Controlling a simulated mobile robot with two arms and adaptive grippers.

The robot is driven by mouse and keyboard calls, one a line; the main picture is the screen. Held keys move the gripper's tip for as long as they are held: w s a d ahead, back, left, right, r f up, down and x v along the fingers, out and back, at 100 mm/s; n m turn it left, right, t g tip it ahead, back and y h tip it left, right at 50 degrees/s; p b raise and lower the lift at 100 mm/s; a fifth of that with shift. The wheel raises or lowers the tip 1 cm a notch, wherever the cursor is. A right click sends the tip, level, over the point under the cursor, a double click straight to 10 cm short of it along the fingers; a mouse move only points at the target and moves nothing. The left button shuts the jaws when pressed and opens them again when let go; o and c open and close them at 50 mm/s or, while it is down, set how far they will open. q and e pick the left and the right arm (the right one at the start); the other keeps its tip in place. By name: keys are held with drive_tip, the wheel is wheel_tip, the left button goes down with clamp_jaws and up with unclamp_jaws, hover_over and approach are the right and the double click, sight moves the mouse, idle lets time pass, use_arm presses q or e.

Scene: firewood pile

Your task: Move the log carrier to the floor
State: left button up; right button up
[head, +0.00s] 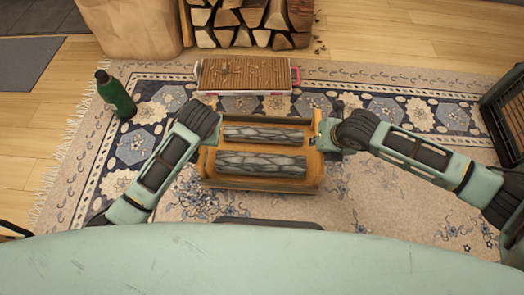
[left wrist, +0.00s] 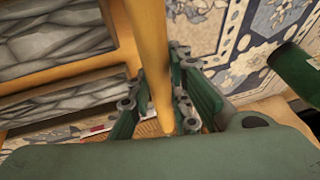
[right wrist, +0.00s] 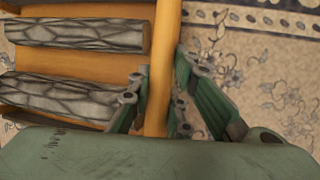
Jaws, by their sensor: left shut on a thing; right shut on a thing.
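The log carrier (head: 262,183) is an orange-yellow wooden frame with two grey-barked logs (head: 262,162) lying in it, in the middle of the head view. My left gripper (left wrist: 160,105) is shut on the carrier's left side bar (left wrist: 150,45). My right gripper (right wrist: 158,105) is shut on its right side bar (right wrist: 165,45). Both arms reach in from either side and hold the carrier roughly level. The patterned rug (head: 420,225) lies below it. I cannot tell how high the carrier is above the rug.
A low box with a slatted wooden top (head: 245,70) stands just beyond the carrier. A green bottle (head: 115,95) stands at the left. Stacked firewood (head: 235,22) and a large stump (head: 130,25) are at the back. A dark rack (head: 508,115) stands at the right edge.

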use_arm(q)
clamp_jaws()
use_arm(e)
clamp_jaws()
